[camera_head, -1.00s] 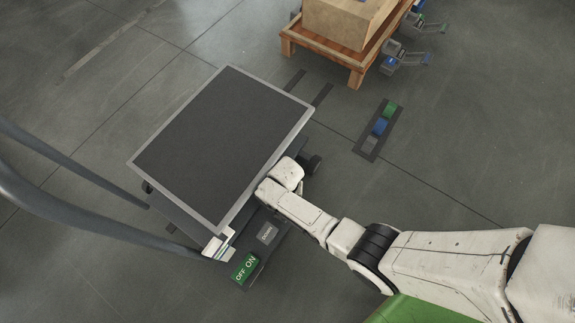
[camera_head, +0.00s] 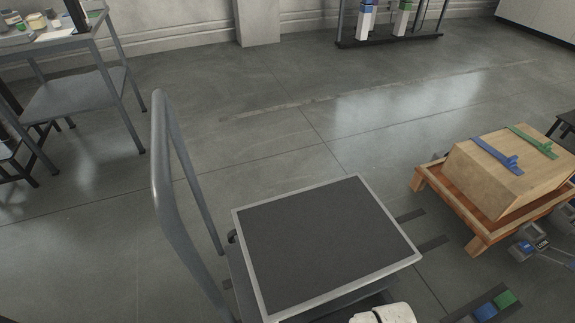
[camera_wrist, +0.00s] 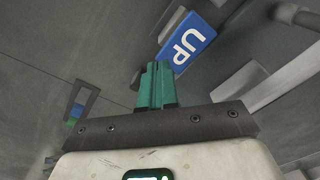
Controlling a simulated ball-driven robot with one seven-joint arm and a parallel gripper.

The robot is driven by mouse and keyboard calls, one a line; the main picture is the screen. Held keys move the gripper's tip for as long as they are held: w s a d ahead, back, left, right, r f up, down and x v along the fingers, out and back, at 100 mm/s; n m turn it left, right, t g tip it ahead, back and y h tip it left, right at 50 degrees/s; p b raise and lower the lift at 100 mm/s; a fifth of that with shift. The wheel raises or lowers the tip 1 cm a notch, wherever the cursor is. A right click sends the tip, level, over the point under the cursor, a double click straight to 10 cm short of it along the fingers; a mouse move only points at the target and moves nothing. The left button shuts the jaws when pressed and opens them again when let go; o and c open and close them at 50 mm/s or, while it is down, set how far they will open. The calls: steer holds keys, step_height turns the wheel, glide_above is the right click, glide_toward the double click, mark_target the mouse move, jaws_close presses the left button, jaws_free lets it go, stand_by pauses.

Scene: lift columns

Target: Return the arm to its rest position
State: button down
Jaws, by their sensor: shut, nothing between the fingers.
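My gripper (camera_wrist: 156,84) shows in the wrist view, its two green fingers pressed together with nothing between them. A blue sign reading UP (camera_wrist: 188,42) shows beyond the fingertips; how far apart they are I cannot tell. In the head view only a white piece of my arm (camera_head: 385,313) shows at the bottom edge, in front of the dark-topped lift cart (camera_head: 325,240). My gripper is hidden in that view.
The cart's grey handle (camera_head: 165,185) rises on the left. A wooden pallet (camera_head: 450,212) with a cardboard box (camera_head: 505,180) stands at the right. A coloured floor strip (camera_head: 484,311) lies at bottom right. A grey table (camera_head: 75,95) stands back left. The floor behind the cart is clear.

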steer(key=s+d+r+n, duration=0.2)
steer(key=s+r, duration=0.4)
steer(key=r, duration=0.3)
steer(key=s+d+r+n, duration=0.25)
steer(key=s+r, duration=0.35)
steer(key=r, duration=0.3)
step_height(320, 180, up, 20)
steer(key=p, duration=1.9)
steer(key=shift+f+t+p, duration=0.2)
steer(key=shift+t+p, duration=0.1)
steer(key=shift+d, duration=0.15)
